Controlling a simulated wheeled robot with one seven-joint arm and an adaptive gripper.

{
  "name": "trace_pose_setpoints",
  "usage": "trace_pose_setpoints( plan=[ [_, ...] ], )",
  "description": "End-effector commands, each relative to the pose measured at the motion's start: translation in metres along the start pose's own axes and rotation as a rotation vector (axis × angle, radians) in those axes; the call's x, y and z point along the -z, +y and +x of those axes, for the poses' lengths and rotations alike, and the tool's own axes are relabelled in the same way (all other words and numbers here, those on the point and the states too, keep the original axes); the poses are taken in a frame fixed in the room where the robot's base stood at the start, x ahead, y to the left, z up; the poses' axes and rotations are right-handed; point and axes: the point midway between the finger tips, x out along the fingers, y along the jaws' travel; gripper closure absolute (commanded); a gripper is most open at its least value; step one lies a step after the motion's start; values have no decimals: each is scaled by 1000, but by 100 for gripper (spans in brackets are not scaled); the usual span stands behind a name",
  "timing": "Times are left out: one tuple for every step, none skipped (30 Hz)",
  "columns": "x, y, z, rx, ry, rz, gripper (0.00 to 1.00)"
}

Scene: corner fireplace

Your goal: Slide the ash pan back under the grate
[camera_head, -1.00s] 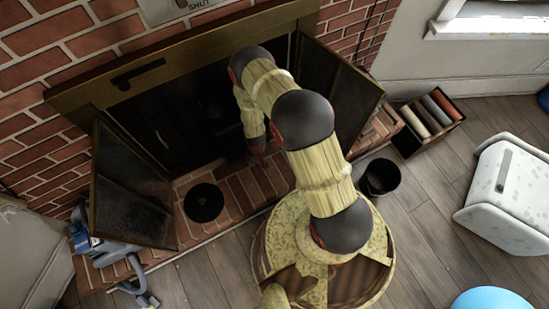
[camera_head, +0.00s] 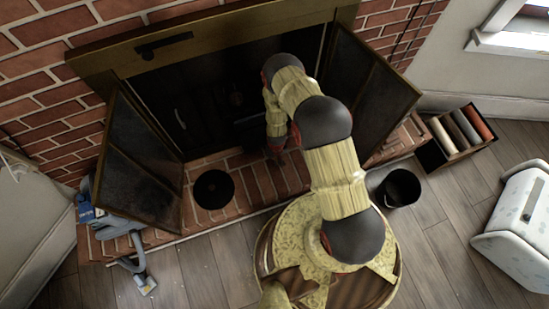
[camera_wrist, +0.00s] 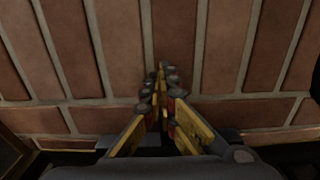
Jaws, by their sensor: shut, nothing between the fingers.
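My gripper (camera_head: 273,147) hangs low at the front of the open fireplace, over the brick hearth (camera_head: 290,172). In the wrist view its fingers (camera_wrist: 162,75) are closed together and point at bare bricks, with nothing between them. The firebox (camera_head: 200,85) is very dark inside. A thin pale handle (camera_head: 181,119) shows at its left; I cannot tell what it belongs to. A dark boxy shape (camera_head: 249,131) sits just left of my gripper at the firebox mouth. I cannot tell whether it is the ash pan. The grate is not clearly visible.
Two glass doors stand open, left (camera_head: 140,160) and right (camera_head: 365,95). A black disc (camera_head: 213,189) lies on the hearth. A black bucket (camera_head: 400,187), a crate of rolls (camera_head: 428,157) and a white box (camera_head: 520,225) stand right.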

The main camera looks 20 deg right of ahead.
Motion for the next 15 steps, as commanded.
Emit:
trace_pose_setpoints(
  plan=[
    [2,0,2,0,-3,0,100],
    [4,0,2,0,-2,0,100],
    [6,0,1,0,-3,0,100],
    [8,0,2,0,-3,0,100],
    [10,0,1,0,-2,0,100],
    [12,0,1,0,-2,0,100],
    [13,0,1,0,-3,0,100],
    [14,0,1,0,-3,0,100],
    [16,0,1,0,-2,0,100],
    [17,0,1,0,-3,0,100],
    [18,0,1,1,-3,0,100],
    [19,0,1,1,-3,0,100],
    [20,0,1,1,-2,0,100],
    [21,0,1,1,-2,0,100],
    [21,0,1,1,-3,0,100]
  ],
)
